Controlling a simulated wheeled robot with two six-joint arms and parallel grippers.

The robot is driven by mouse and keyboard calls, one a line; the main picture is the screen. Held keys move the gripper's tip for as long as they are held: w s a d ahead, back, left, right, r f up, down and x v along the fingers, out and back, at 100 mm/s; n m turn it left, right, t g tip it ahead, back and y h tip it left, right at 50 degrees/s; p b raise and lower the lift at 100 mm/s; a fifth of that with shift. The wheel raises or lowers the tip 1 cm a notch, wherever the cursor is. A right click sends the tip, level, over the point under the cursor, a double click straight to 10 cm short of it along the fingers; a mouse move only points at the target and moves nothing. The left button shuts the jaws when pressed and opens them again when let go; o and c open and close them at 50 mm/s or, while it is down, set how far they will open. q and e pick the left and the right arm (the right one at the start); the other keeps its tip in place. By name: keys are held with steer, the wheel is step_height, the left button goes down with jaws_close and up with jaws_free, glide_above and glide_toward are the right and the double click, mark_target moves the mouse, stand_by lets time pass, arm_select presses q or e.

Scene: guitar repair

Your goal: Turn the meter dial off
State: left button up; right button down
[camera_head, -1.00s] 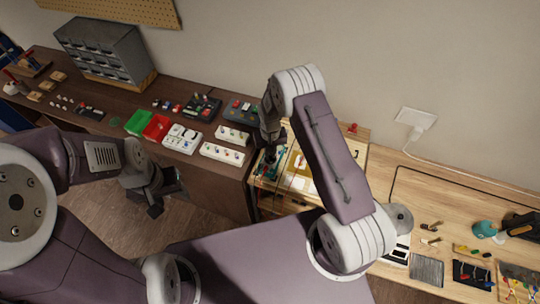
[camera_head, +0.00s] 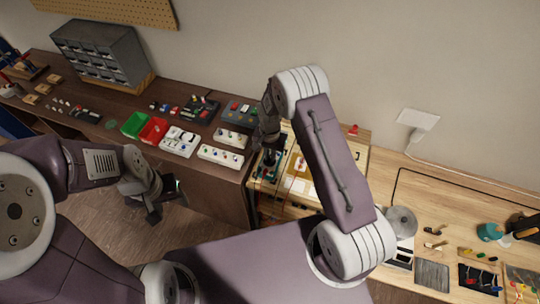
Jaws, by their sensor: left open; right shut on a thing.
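The meter (camera_head: 276,167) is a small teal and dark unit at the left end of the light wood bench, mostly hidden by my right gripper. My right gripper (camera_head: 267,152) points down over it and is shut on a part of it, most likely the dial. The dial itself and its setting are hidden. My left gripper (camera_head: 158,208) is open and empty, hanging in the gap in front of the dark bench, well away from the meter.
The light bench (camera_head: 440,205) holds tools and a teal-and-black power tool (camera_head: 492,232). Open floor lies below my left gripper.

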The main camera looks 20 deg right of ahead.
stand_by(0.3)
steer(key=c, duration=1.5)
jaws_free()
step_height(320, 180, up, 9)
steer(key=shift+r+b, duration=0.1)
steer(key=shift+b, duration=1.05)
